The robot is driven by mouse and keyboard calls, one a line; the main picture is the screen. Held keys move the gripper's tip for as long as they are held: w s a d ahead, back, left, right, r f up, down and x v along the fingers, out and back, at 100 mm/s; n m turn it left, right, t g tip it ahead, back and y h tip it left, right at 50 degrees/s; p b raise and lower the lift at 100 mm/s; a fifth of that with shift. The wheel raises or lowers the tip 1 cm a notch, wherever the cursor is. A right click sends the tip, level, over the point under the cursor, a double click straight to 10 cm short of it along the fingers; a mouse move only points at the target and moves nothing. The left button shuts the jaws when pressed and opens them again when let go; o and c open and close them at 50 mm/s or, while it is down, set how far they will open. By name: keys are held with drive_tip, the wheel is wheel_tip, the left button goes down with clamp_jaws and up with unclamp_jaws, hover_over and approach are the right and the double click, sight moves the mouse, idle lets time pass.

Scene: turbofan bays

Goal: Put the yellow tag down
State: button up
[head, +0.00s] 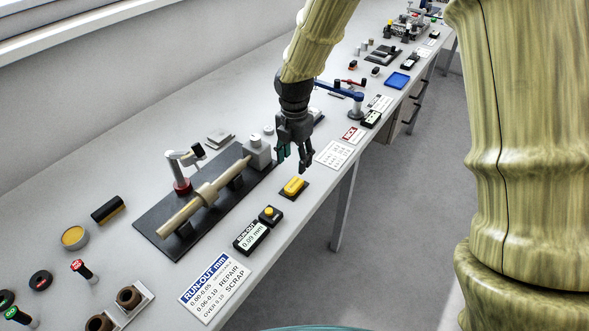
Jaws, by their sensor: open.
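A yellow piece (293,186), which looks like the yellow tag, lies on a small dark pad (304,191) near the bench's front edge. No lettering on it can be read from here. My gripper (295,163) is open and points down, just above and behind the yellow piece in the picture. Its fingers look empty and apart from the piece. The exact height gap cannot be told.
A shaft (205,196) rests on a dark fixture plate left of my gripper. A run-out readout (251,237), a yellow-button box (270,214) and a run-out card (215,287) line the front edge. Red (83,270) and green (20,317) tags stand lower left.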

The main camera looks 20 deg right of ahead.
drive_tip(key=shift+r, duration=1.45)
drive_tip(key=shift+s+f, duration=0.1)
